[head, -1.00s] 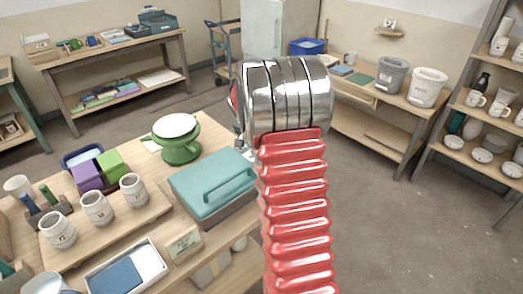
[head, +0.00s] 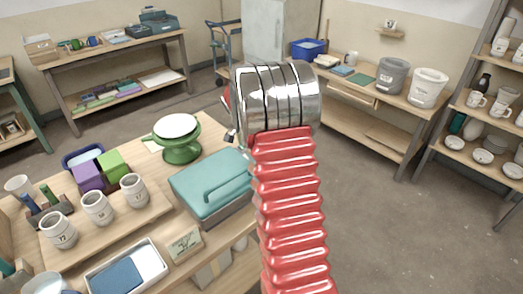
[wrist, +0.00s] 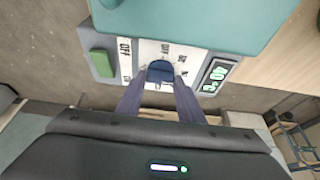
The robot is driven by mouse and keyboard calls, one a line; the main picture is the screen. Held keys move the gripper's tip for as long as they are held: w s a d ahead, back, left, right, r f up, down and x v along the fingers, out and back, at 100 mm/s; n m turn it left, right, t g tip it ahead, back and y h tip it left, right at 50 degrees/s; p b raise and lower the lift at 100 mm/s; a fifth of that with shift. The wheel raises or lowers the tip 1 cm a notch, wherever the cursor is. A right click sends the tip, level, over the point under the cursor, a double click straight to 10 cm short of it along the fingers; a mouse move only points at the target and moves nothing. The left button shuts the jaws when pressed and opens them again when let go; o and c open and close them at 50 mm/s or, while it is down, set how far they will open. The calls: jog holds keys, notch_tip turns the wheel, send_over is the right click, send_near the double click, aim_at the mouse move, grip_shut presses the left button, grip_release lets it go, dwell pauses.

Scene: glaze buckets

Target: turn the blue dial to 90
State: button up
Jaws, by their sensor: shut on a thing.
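The blue dial (wrist: 160,71) sits on a white panel (wrist: 150,49) in the wrist view, with OFF and other small marks around it. My gripper (wrist: 160,84) has a finger on each side of the dial and is shut on it. A small lit display (wrist: 217,75) to the right of the panel shows green digits that look like 40. The teal-lidded unit (head: 212,180) stands on the near bench in the head view. The dial does not show in the head view, and I cannot make out my fingers there.
A green rocker switch (wrist: 102,63) is left of the dial. On the near bench are a green scale (head: 180,140), several numbered cups (head: 97,208), a white tray (head: 151,258) and a small sign (head: 185,244). Open floor lies to the right.

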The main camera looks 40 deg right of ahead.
jog(key=o, duration=1.1)
jog(key=shift+c, duration=0.2)
jog(key=shift+a, duration=0.1)
jog(key=v, duration=1.3)
jog(key=shift+r, duration=0.35)
